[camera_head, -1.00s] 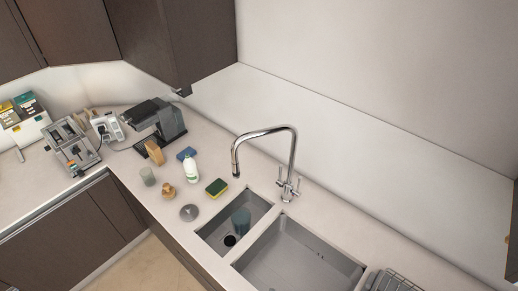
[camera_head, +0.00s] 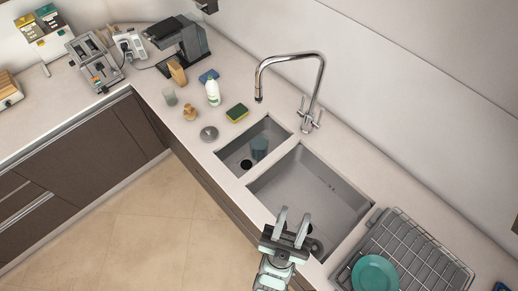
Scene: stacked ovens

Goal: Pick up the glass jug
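A blue-grey, see-through vessel (camera_head: 259,148) stands in the small sink basin (camera_head: 238,161). A smaller, pale see-through glass (camera_head: 169,96) stands on the counter by the wooden items. Both are small in view, and I cannot tell for sure which is the glass jug; no handle is clear on either. My gripper (camera_head: 293,216) is at the bottom middle, over the near edge of the large basin. Its two fingers are apart with nothing between them. It is well away from both glass vessels, nearer the viewer.
A tall tap (camera_head: 318,85) arches behind the basins. The large basin (camera_head: 320,187) holds only its drain. A dish rack (camera_head: 425,255) with a teal plate (camera_head: 375,274) is at right.

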